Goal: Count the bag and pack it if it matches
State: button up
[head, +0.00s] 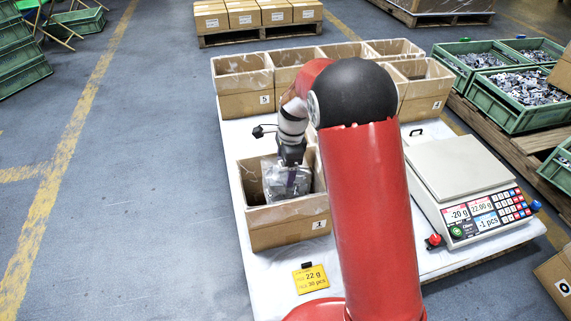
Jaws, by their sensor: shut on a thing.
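My gripper (292,158) points down into the near open carton marked 1 (287,234). It is shut on a clear bag of grey parts (286,181), which hangs at the carton's mouth, partly inside. Whether the bag touches the carton's floor is hidden. The counting scale (456,167) stands on the right of the white table with a bare plate. Its display (472,217) reads -20 g, 22.00 g and -1 pcs. A yellow card (310,279) in front of the carton reads 22 g and 30 pcs.
More open cartons stand in back rows, one marked 5 (245,85) and one marked 4 (425,90). Green crates of grey parts (525,86) are at the right. A carton marked 0 (557,283) is at the lower right. My red arm hides the table's middle.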

aim_at(286, 194)
jog(key=shift+f+b, duration=2)
jog(key=shift+f, duration=1.85)
jog(key=shift+f+b, duration=1.2)
jog(key=shift+f, duration=1.3)
jog(key=o, duration=2)
jog(key=shift+f, duration=0.1)
jog(key=r, duration=0.2)
jog(key=r+p, duration=0.1)
jog(key=r, duration=0.2)
jog(key=d+r+p, duration=0.1)
jog(key=r, duration=0.2)
jog(key=shift+w, duration=0.1)
